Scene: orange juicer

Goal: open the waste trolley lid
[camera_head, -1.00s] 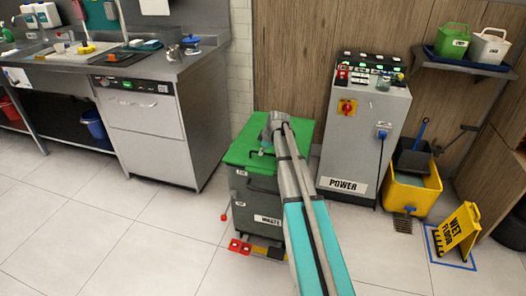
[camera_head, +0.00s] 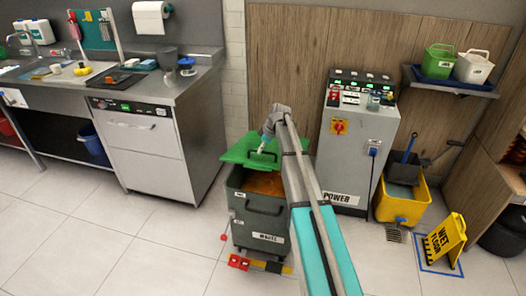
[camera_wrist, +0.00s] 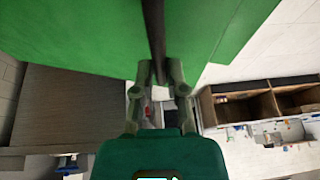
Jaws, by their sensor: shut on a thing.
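The waste trolley (camera_head: 257,218) is a dark grey bin with a label on its front. Its green lid (camera_head: 239,150) is raised and tilted at the back, and orange-brown contents (camera_head: 262,184) show in the open top. My gripper (camera_head: 268,132) is at the lid, with my arm reaching in from the lower right and hiding the lid's right part. In the wrist view, the fingers of my gripper (camera_wrist: 160,72) are shut on the dark bar handle (camera_wrist: 154,30), with the green lid (camera_wrist: 80,30) close behind it.
A grey power cabinet (camera_head: 357,150) stands close to the trolley's right. A yellow mop bucket (camera_head: 402,203) and a wet floor sign (camera_head: 444,240) are further right. A steel dishwasher counter (camera_head: 140,155) is on the left. The tiled floor (camera_head: 120,245) in front is clear.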

